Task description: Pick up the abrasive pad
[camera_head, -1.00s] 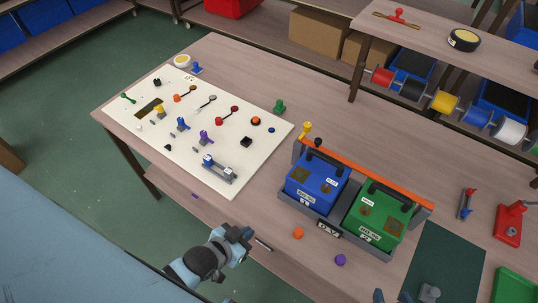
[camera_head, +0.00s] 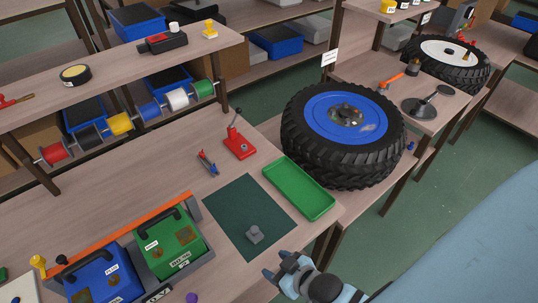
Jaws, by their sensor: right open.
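A small grey block (camera_head: 254,234), which looks like the abrasive pad, lies on the dark green mat (camera_head: 236,203) near the mat's front edge. My right gripper (camera_head: 276,266) is open and empty. It is in front of the mat at the table's front edge, a little below and to the right of the grey block in the picture, and apart from it. My left gripper is out of view.
A green tray (camera_head: 300,188) lies right of the mat. A red tool (camera_head: 240,146) stands behind it. Blue (camera_head: 104,281) and green (camera_head: 170,243) battery boxes stand left. A large blue-rimmed wheel (camera_head: 345,125) is at the right.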

